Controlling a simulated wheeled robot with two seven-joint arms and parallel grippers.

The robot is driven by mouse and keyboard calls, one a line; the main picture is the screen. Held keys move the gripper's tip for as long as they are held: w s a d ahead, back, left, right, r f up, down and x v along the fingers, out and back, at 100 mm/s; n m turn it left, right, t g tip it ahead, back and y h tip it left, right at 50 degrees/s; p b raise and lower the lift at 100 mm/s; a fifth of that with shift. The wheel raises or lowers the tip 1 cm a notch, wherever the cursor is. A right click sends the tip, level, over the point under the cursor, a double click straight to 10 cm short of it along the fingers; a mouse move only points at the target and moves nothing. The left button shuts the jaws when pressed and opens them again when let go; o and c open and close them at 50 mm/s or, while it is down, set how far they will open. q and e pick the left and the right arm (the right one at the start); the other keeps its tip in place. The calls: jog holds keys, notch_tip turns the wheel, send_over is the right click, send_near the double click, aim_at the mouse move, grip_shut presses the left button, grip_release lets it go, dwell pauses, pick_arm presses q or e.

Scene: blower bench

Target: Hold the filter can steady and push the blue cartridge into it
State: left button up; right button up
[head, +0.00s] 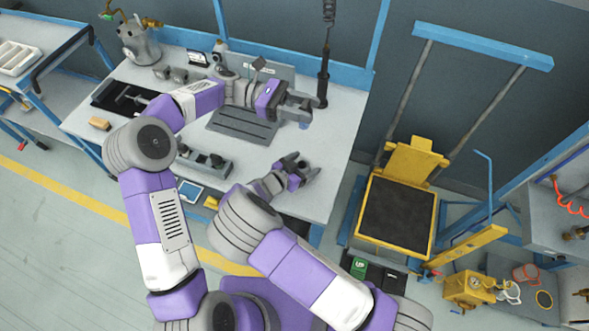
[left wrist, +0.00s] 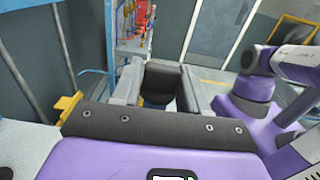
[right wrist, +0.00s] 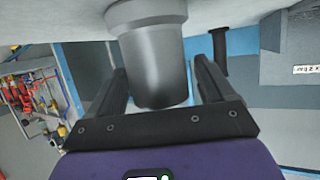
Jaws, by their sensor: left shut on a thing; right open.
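My left gripper (head: 301,105) is raised over the right part of the bench, shut on the cartridge. A small blue end (head: 303,125) shows below its fingers. My right gripper (right wrist: 165,90) is open, low at the bench, with one finger either side of the can. Gaps show beside the can, so no clamping contact is visible.
A black-handled tool (head: 323,88) hangs on a coiled cord near the left gripper. A grey slotted plate (head: 243,126) and a grey block fixture (head: 206,163) lie left on the bench. A yellow cart (head: 398,212) stands right of it. Bench surface around the can is mostly clear.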

jog(key=shift+w+d+f, duration=0.15)
jog(key=shift+w+d, duration=0.15)
jog(key=shift+w, duration=0.1)
jog(key=c, duration=1.2)
